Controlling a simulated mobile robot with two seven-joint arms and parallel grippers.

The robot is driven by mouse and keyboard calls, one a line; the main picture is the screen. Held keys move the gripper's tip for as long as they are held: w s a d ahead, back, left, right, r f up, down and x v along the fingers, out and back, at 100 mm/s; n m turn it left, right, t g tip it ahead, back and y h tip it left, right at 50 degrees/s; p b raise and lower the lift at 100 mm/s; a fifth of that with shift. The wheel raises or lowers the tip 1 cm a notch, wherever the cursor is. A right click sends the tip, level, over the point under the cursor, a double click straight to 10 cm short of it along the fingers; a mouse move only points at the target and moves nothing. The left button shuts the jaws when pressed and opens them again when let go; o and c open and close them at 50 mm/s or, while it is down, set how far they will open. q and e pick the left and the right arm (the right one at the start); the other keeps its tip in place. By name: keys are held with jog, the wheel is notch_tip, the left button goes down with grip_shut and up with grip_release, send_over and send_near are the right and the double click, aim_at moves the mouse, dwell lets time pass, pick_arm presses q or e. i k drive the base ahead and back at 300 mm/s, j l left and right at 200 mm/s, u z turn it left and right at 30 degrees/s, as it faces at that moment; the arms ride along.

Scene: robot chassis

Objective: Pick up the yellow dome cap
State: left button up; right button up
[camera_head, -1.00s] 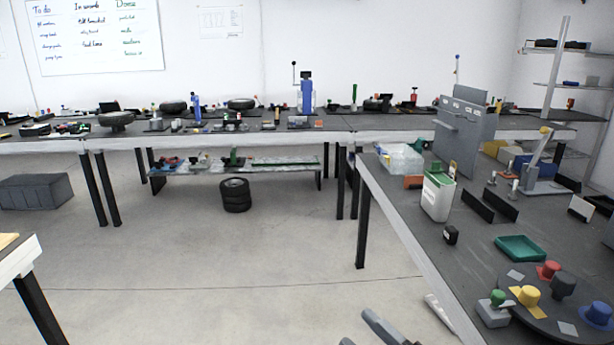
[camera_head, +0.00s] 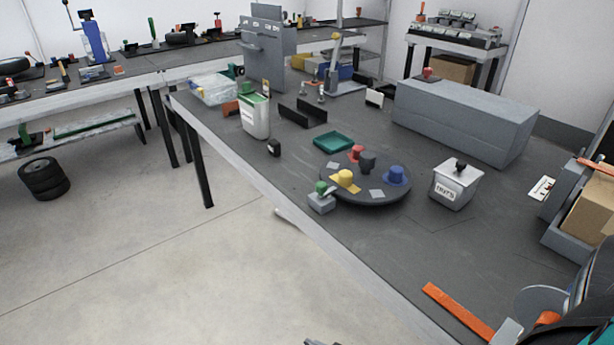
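The yellow dome cap (camera_head: 346,177) sits on a yellow square patch near the front left of a round dark disc (camera_head: 375,195) on the right-hand workbench. A red cap (camera_head: 356,153), a dark grey cap (camera_head: 367,162) and a blue cap (camera_head: 396,174) stand on the same disc. A green cap (camera_head: 321,187) sits on a small grey box at the disc's left edge. Neither gripper shows clearly; only a small grey piece appears at the bottom edge, and I cannot tell what it is.
A green tray (camera_head: 334,142) lies behind the disc. A lidded grey container (camera_head: 456,184) stands right of it, a long grey box (camera_head: 466,120) behind. A white container (camera_head: 255,117) stands to the left. The bench front is mostly clear, with an orange strip (camera_head: 458,311) near its edge.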

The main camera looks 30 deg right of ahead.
aim_at(344, 180)
jog(key=z, duration=1.35)
jog(key=i+j, duration=0.15)
jog(key=i+j+z, duration=0.1)
jog(key=j, duration=0.2)
